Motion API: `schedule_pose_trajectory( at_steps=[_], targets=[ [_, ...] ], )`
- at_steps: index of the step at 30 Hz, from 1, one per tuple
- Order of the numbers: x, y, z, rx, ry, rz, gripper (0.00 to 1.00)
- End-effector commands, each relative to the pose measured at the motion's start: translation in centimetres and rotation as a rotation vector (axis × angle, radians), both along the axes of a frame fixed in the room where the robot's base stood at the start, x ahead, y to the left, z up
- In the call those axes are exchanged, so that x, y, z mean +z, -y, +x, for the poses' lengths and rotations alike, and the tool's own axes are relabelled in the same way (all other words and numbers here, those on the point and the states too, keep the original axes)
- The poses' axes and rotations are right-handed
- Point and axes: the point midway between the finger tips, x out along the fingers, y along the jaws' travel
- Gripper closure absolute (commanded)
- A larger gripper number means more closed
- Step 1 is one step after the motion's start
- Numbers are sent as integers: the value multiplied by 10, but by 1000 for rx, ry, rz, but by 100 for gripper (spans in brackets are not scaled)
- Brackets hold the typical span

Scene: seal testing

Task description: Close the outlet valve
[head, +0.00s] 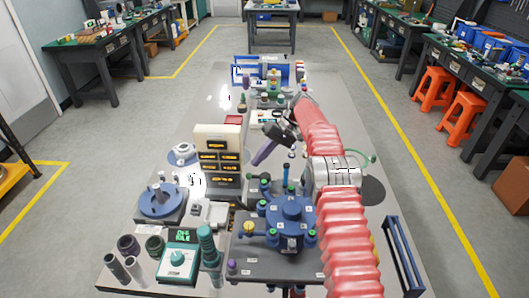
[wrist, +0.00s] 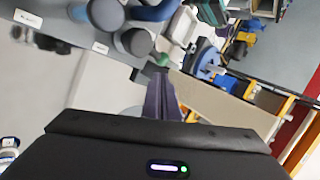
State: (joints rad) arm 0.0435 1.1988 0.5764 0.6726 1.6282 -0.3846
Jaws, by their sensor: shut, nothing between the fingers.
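A blue round test fixture (head: 290,212) with green-tipped clamps stands on a dark plate (head: 280,262) at the front middle of the table. A yellow knob (head: 248,228) sits at its left side and a blue upright post with a green top (head: 285,178) rises behind it. I cannot tell which part is the outlet valve. My gripper (head: 256,160) is shut and empty, its purple fingers in the air behind the fixture and right of the display tower. The fingers also show in the wrist view (wrist: 162,97), with tilted, blurred bench parts beyond them.
A cream display tower (head: 217,142) stands left of the fixture. A blue round turntable (head: 160,200), a green-screened box (head: 179,258) and several dark cylinders fill the front left. A blue rail (head: 404,260) edges the right side. Blue-framed equipment (head: 262,72) stands at the back.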

Motion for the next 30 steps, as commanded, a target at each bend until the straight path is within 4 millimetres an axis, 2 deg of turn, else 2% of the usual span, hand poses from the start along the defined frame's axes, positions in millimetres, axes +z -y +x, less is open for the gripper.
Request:
schedule_pose_trajectory(
  at_steps=[6,13,30],
  targets=[
    [17,15,5,0,2,-1,100],
    [25,21,8,0,1,1,100],
    [34,29,9,1,-1,0,100]
  ],
)
